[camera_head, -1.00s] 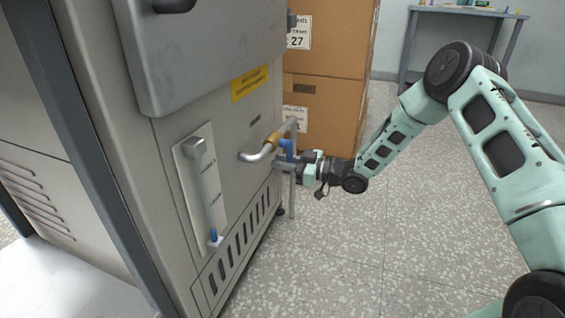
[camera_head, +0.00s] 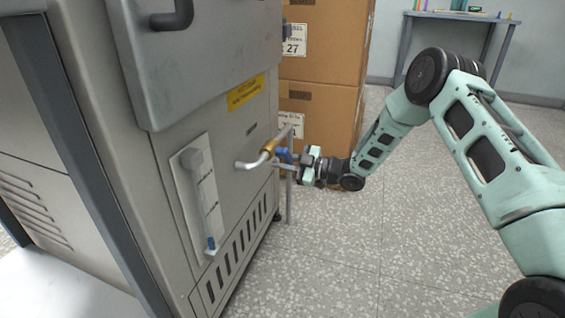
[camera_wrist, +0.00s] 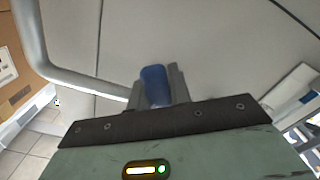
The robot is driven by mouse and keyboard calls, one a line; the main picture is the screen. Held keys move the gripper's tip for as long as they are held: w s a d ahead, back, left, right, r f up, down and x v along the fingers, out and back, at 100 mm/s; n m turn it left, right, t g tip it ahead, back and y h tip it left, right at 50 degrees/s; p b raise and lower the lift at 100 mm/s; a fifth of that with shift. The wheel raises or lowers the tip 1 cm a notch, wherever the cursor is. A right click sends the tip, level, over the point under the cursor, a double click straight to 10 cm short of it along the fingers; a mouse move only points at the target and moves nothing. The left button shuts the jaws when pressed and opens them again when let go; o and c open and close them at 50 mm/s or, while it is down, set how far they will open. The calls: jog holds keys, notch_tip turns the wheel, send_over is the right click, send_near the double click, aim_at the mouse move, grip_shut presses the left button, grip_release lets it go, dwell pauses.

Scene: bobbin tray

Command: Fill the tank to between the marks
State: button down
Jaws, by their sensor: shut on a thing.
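The tank is seen as a grey metal cabinet (camera_head: 232,165) at the left. On its front is a sight gauge (camera_head: 203,190), a white plate with a clear tube and two marks; a little blue (camera_head: 211,243) shows at the tube's bottom. A pipe with a brass valve (camera_head: 269,147) comes out of the front, with a blue handle (camera_head: 284,155) on it. My gripper (camera_head: 286,164) is shut on the blue handle. The wrist view shows the handle (camera_wrist: 154,86) between the two fingers. The inside of the pipe is hidden.
Stacked cardboard boxes (camera_head: 322,45) stand behind the cabinet. A table (camera_head: 461,14) with small items stands at the far right by the wall. The speckled floor (camera_head: 330,260) in front of the cabinet is clear.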

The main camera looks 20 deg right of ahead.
jog(key=shift+f, duration=0.1)
jog(key=c, duration=1.3)
grip_release()
jog(key=shift+p+v, duration=3.35)
jog(key=shift+v, duration=5.45)
